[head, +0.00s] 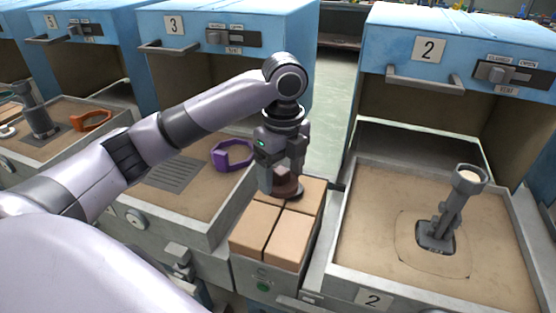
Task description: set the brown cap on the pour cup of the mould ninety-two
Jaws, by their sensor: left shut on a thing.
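My left gripper (282,172) points down and is shut on the brown cap (288,189). The cap is over the back of a crate of tan blocks; I cannot tell whether it touches them. A grey mould (437,232) stands in the sand tray of oven 2, right of my gripper, with its pour cup (470,177) on top, open upward and pale inside. Another grey mould (39,118) stands in a tray at the far left. No ninety-two marking is readable on either mould. My right gripper is not in view.
The crate (262,270) of tan blocks stands between two trays. Blue oven 2 (450,35) and blue oven 3 (225,20) have open fronts. A purple clamp-like ring (232,155) lies in the middle tray, an orange one (92,121) at left. The tray of oven 2 (345,225) has bare sand around the mould.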

